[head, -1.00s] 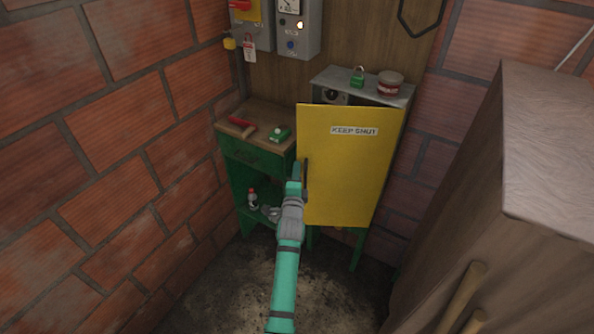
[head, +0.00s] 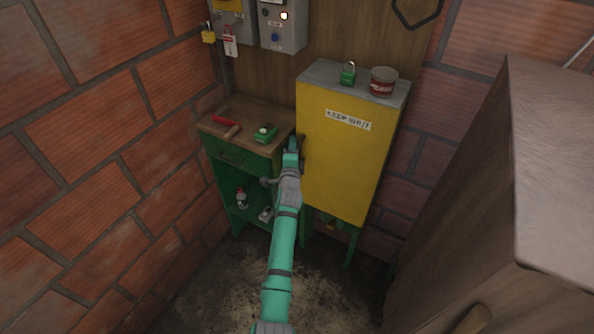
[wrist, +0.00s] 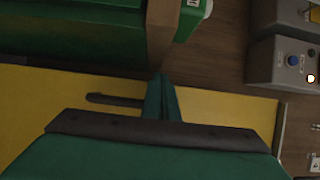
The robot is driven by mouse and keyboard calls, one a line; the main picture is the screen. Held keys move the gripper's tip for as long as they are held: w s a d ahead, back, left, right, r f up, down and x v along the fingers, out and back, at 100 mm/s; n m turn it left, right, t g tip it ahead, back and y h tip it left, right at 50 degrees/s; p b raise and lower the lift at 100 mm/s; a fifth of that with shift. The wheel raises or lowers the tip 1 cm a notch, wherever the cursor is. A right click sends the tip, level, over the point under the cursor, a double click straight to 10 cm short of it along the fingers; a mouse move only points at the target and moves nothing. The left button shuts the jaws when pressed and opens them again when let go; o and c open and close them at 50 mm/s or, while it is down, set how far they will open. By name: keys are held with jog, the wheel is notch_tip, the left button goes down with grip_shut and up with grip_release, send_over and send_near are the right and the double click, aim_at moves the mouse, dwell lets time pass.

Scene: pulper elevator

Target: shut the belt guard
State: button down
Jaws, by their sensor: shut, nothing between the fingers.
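The yellow belt guard (head: 345,160), labelled KEEP SHUT, lies flat across the front of its cabinet, with little or no gap visible along its top edge. Its dark handle (head: 303,155) is near the left edge and also shows in the wrist view (wrist: 113,100). My gripper (head: 291,150) is shut and empty at the guard's left edge, close to the handle. In the wrist view, the gripper's fingers (wrist: 162,98) lie over the yellow panel beside the handle; I cannot tell whether they touch it. My fingers hide part of the panel.
A green padlock (head: 348,73) and a red tin (head: 383,81) stand on the cabinet top. A green bench (head: 215,127) on the left holds a red-handled tool (head: 226,121) and a green item (head: 266,133). A large brown box (head: 480,190) stands close on the right.

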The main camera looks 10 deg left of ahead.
jog(key=shift+w+a+r, duration=0.15)
jog(key=shift+w+r, duration=0.15)
jog(key=shift+r, duration=0.05)
jog(key=shift+s+f, duration=0.1)
jog(key=shift+f, duration=0.05)
jog(key=s+a, duration=0.2)
jog(key=s, duration=0.4)
jog(key=s+a, duration=0.2)
jog(key=s, duration=0.5)
jog(key=shift+s+a+f, duration=0.2)
jog(key=shift+a, duration=0.2)
jog(key=shift+d, duration=0.1)
